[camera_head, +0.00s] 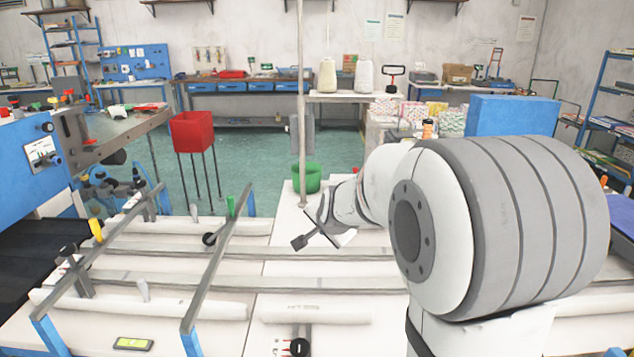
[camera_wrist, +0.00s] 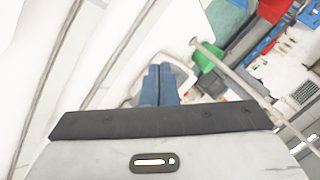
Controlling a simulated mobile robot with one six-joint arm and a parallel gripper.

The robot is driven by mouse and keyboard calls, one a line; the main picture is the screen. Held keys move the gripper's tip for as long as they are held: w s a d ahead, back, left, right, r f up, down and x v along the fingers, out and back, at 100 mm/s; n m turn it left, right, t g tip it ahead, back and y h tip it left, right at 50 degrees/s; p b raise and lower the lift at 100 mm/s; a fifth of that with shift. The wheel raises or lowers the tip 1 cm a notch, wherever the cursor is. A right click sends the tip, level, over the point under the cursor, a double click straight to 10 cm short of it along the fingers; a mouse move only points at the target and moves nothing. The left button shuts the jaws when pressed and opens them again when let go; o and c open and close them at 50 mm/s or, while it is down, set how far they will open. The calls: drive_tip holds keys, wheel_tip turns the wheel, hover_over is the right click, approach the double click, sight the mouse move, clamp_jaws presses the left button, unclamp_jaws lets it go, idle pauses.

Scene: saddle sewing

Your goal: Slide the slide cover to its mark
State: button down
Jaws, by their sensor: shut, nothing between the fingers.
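My gripper (camera_wrist: 160,70) shows in the wrist view as two blue-grey fingers closed together, with nothing held between them. In the head view its dark end (camera_head: 301,242) is low over the white work table (camera_head: 281,231), left of my large arm joint. A pale, rounded plate-like shape lies just beyond the fingers in the wrist view; I cannot tell whether it is the slide cover. I cannot make out the mark. My arm hides part of the table in the head view.
Long grey rails (camera_head: 190,280) run across the table, with a dark crossbar (camera_head: 217,260) over them. A thin upright pole (camera_head: 301,100) and a green bin (camera_head: 308,178) stand behind the gripper. A red bin (camera_head: 191,131) stands farther left.

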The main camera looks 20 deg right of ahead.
drive_tip(key=w+d+f+m+t+h+p, duration=0.1)
drive_tip(key=w+d+m+p, duration=0.1)
drive_tip(key=w+d, duration=0.4)
drive_tip(key=w+d+f+m+t+h+p, duration=0.1)
drive_tip(key=w+d+m, duration=0.4)
drive_tip(key=w, duration=0.7)
drive_tip(key=w+d+f+m+t+h+p, duration=0.1)
drive_tip(key=w+d+f+m+h+p, duration=0.2)
drive_tip(key=w+d, duration=0.6)
drive_tip(key=shift+w+d+f+m+p, duration=0.15)
drive_tip(key=shift+w+m+p, duration=0.25)
drive_tip(key=shift+m+p, duration=0.2)
